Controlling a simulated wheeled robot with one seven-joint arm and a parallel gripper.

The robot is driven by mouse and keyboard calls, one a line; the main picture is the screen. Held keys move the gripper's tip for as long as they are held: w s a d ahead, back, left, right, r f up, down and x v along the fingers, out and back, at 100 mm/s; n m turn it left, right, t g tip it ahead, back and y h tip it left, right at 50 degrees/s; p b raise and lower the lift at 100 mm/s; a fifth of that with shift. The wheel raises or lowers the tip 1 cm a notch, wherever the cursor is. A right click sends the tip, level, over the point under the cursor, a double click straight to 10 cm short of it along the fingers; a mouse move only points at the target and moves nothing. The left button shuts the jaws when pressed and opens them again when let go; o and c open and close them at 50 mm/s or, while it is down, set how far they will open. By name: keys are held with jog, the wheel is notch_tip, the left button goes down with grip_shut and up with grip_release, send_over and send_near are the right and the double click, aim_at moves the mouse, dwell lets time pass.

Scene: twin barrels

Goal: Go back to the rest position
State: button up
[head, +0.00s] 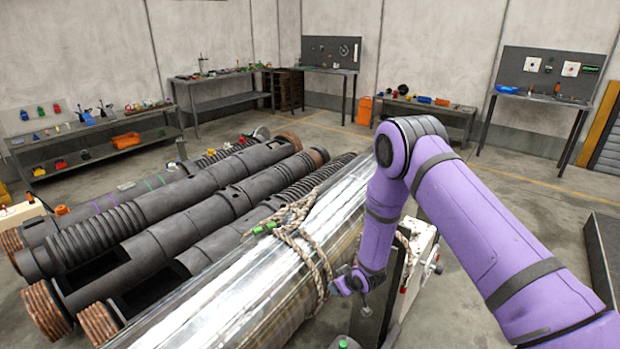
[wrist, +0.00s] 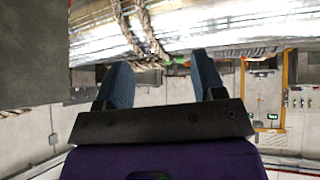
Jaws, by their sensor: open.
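My gripper (wrist: 163,82) is open in the wrist view, its two blue-grey fingers apart with nothing between them. A shiny metal barrel (wrist: 210,22) runs across the top of that view, beyond the fingertips, with rope (wrist: 148,30) around it. In the head view my gripper (head: 352,283) is small at the end of my purple arm, beside the right side of the shiny barrel (head: 215,300). The rope (head: 290,235) is wrapped and knotted around this barrel, with a green piece at the knot. I cannot tell whether the fingers touch the barrel.
Several dark ribbed barrels (head: 170,215) lie to the left of the shiny one. A white machine part (head: 422,245) stands close to my forearm. Workbenches (head: 90,130) with tools line the walls. Open floor (head: 480,200) lies behind my arm, with a dark box edge at the far right.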

jog(key=w+d+r+m+h, duration=0.1)
jog(key=d+r, duration=0.2)
jog(key=r, duration=0.8)
jog(key=w+d+r+m+h, duration=0.1)
jog(key=w+d+r, duration=0.15)
jog(key=r, duration=0.85)
jog(key=s+d+r+m+h, duration=0.1)
jog(key=s+d+r, duration=0.3)
jog(key=r, duration=0.6)
jog(key=s+d+r+m, duration=0.1)
jog(key=s+d+r, duration=0.3)
jog(key=r, duration=0.5)
jog(key=s+d+r+m+h, duration=0.15)
jog(key=s+d+r, duration=0.25)
jog(key=s+r, duration=1.05)
jog(key=s+d+r+m, duration=0.1)
jog(key=s, duration=0.9)
jog(key=s+d+m+g, duration=0.1)
jog(key=s, duration=1)
jog(key=shift+s+d+r+g, duration=0.15)
jog(key=shift+d+r+g, duration=0.15)
jog(key=shift+r, duration=0.1)
jog(key=shift+m, duration=0.25)
